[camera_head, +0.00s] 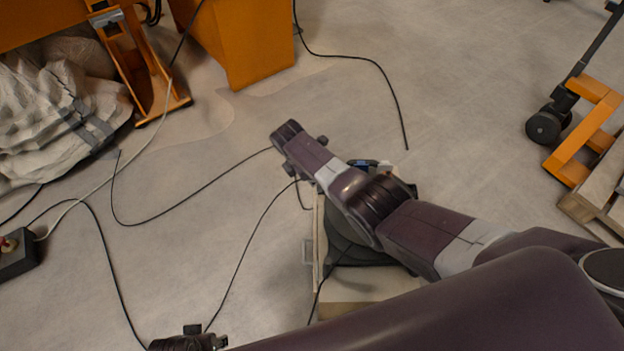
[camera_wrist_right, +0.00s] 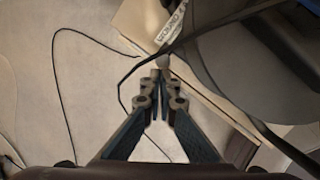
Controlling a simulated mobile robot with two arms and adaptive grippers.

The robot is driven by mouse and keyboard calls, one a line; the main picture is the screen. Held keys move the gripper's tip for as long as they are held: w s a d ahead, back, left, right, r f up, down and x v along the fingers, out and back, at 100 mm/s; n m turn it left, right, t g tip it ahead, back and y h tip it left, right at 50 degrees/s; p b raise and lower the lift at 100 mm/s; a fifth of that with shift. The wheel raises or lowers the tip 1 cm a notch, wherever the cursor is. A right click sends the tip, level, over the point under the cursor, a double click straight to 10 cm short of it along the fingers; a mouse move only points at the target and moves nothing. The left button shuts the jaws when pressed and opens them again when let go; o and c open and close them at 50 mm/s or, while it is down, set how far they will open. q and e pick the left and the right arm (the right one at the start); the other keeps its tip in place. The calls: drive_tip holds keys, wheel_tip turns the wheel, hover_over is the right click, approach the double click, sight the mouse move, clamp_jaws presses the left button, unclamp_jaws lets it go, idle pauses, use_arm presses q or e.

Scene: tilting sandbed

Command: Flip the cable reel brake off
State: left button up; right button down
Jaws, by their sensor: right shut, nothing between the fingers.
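The cable reel (camera_head: 345,240), a dark round disc on a pale base (camera_head: 345,308), stands on the floor and is partly hidden under my right arm in the head view. In the right wrist view, the dark grey reel disc (camera_wrist_right: 245,65) fills the upper right. My right gripper (camera_wrist_right: 161,78) is shut and empty, with its fingertips beside the pale edge of the reel's base. Its fingers are not clear in the head view. I cannot make out the brake for certain.
Thin black cables (camera_head: 235,283) cross the floor left of the reel. An orange cabinet (camera_head: 240,45) and a white sack (camera_head: 55,120) stand at the back left. An orange pallet truck (camera_head: 590,135) is at the right.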

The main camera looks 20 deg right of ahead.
use_arm(q)
drive_tip(key=shift+w, duration=0.1)
use_arm(e)
drive_tip(key=v, duration=1.2)
use_arm(q)
drive_tip(key=shift+r, duration=0.1)
idle(0.5)
